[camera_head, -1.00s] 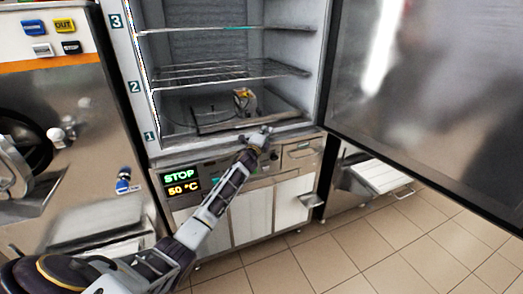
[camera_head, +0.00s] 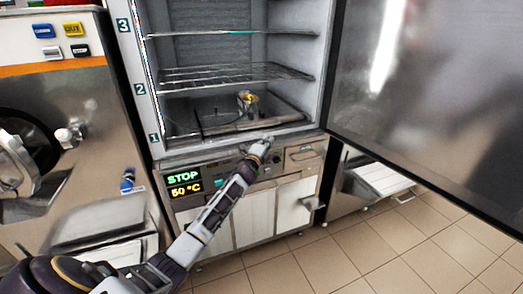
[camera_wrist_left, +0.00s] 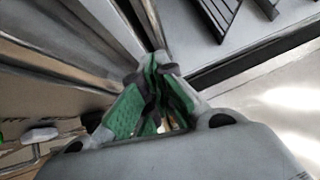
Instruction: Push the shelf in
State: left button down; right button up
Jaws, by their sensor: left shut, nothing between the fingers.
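The open cabinet (camera_head: 151,87) holds a wire shelf (camera_head: 235,74) at the level marked 2, another thin shelf (camera_head: 230,32) near level 3, and a dark, flat rack or tray (camera_head: 250,124) at level 1. My left gripper (camera_head: 268,139) is at the cabinet's front lower edge, below the wire shelf and in front of the level 1 rack. In the left wrist view its green-padded fingers (camera_wrist_left: 157,66) are shut and empty. Whether the fingertips touch the rack or sill cannot be told. My right gripper is not in view.
The cabinet door (camera_head: 430,90) stands wide open on the right. A small grey and yellow object (camera_head: 247,98) shows inside, low down. A control panel with a STOP display (camera_head: 184,174) is below the opening. A steel machine (camera_head: 75,170) stands at left. Tiled floor (camera_head: 370,245) is clear in front.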

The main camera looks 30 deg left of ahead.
pick_arm(q)
jog(key=s, duration=0.6)
jog(key=shift+s+d+f, duration=0.15)
jog(key=shift+d+f, duration=0.2)
jog(key=shift+d, duration=0.05)
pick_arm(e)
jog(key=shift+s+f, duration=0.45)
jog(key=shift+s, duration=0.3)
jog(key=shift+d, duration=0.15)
